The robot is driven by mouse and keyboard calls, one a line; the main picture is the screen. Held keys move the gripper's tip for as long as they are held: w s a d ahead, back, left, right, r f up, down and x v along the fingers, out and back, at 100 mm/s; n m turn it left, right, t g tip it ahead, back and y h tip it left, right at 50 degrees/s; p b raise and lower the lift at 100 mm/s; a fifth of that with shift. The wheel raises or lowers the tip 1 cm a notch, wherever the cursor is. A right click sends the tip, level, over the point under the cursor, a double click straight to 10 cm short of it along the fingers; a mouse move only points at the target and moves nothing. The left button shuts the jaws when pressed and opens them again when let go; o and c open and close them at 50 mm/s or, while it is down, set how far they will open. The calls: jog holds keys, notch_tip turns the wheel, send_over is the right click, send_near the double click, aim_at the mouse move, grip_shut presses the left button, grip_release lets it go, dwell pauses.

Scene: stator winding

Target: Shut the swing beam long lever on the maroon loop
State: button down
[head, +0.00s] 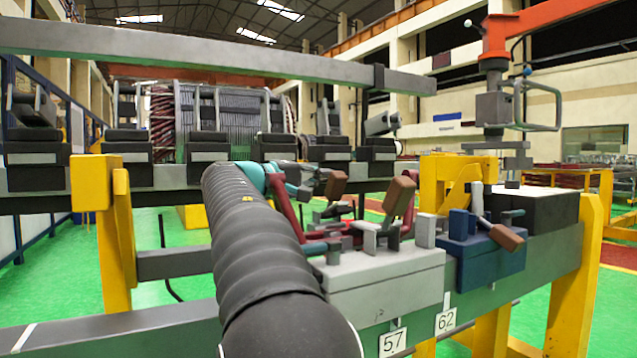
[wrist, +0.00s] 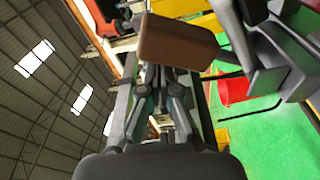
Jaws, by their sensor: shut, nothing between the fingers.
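A grey block fixture (head: 385,275) carries several small clamps. A maroon bent bar (head: 287,212) runs down to it; I cannot tell whether this is the maroon loop. Brown lever handles stand up there, one small (head: 336,184) and one larger and tilted (head: 401,196). My gripper (head: 304,191) is beside the small handle, partly hidden behind my arm. In the wrist view my gripper (wrist: 162,70) has its fingers together and empty, just short of a brown handle (wrist: 178,43). I cannot tell whether they touch. The lever's beam and contact point are hidden.
A blue fixture (head: 490,262) with another brown handle (head: 507,237) stands at right, by the number plates 57 (head: 393,342) and 62 (head: 446,320). Yellow posts (head: 575,270) hold the grey rail. A red hoist arm (head: 535,22) hangs at upper right. Green floor shows below.

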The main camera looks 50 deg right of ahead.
jog(key=shift+s+a, duration=0.1)
jog(key=shift+s, duration=0.1)
dwell(0.6)
notch_tip(320, 180, up, 10)
dwell(0.6)
